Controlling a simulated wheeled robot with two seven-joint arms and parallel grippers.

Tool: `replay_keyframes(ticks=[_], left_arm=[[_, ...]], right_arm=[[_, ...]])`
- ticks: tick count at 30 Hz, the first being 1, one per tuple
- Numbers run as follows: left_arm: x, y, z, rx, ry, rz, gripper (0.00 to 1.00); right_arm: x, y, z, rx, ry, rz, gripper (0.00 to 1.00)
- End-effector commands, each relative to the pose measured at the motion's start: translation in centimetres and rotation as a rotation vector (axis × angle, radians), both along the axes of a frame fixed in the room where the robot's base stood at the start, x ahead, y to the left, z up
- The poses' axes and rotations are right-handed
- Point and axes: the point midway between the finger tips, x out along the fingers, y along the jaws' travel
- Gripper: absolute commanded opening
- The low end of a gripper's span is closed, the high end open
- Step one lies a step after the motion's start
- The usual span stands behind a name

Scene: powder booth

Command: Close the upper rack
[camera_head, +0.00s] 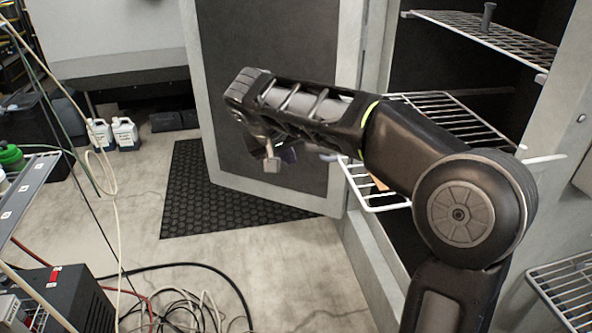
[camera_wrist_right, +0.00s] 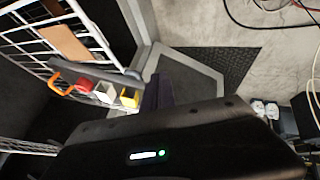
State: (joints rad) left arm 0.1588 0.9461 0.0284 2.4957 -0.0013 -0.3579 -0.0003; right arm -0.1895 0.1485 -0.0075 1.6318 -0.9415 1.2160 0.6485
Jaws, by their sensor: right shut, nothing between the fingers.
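A wire rack (camera_head: 490,32) is at the top right in the head view, inside the open cabinet, with a small dark cylinder (camera_head: 488,16) standing on it. A second wire rack (camera_head: 450,108) sits lower and sticks out past the cabinet front; my right arm hides part of it. In the wrist view a white wire rack (camera_wrist_right: 92,22) carries a brown board (camera_wrist_right: 64,42). My right gripper (camera_head: 272,160) is shut and empty, left of the lower rack's outer end and in front of the open door. Its dark fingers (camera_wrist_right: 158,92) show in the wrist view. My left gripper is not in view.
The grey cabinet door (camera_head: 270,110) stands open behind my right arm. Red, white and yellow items (camera_wrist_right: 104,92) sit below the rack. A black mat (camera_head: 190,200) lies on the floor. Cables (camera_head: 190,310) and a dark box (camera_head: 72,300) are at lower left.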

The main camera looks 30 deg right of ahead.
Motion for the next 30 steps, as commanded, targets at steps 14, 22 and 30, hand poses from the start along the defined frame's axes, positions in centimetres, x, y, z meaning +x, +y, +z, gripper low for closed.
replay_keyframes(ticks=[14, 22, 30], left_arm=[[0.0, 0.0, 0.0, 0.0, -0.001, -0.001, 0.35], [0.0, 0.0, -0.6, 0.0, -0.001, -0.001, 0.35], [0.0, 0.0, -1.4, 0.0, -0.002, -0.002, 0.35]], right_arm=[[-3.7, -2.9, 0.8, -0.067, 0.057, -0.22, 0.0], [-3.5, -3.4, -0.1, -0.067, 0.06, -0.219, 0.0], [-2.8, -5.6, -3.0, -0.067, 0.062, -0.22, 0.0]])
